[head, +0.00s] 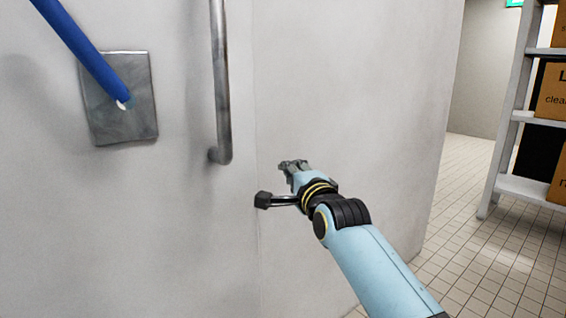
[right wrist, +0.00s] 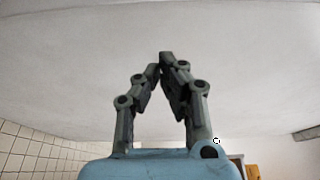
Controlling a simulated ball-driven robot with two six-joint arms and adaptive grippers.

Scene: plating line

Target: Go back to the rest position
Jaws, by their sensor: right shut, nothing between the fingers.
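My right gripper (head: 293,163) is in the middle of the head view, at the end of my light blue right arm, in front of a pale grey wall or door panel. In the right wrist view its two fingers (right wrist: 163,62) come together at their tips. The gripper is shut and empty. Only a pale plain surface shows beyond the fingertips there. My left gripper does not show in either view.
A vertical metal handle (head: 221,80) on the pale panel stands left of the gripper. A blue bar (head: 80,48) crosses a metal plate (head: 140,125) at upper left. Shelves (head: 525,190) with boxes (head: 553,92) stand at right, beside open tiled floor (head: 450,245).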

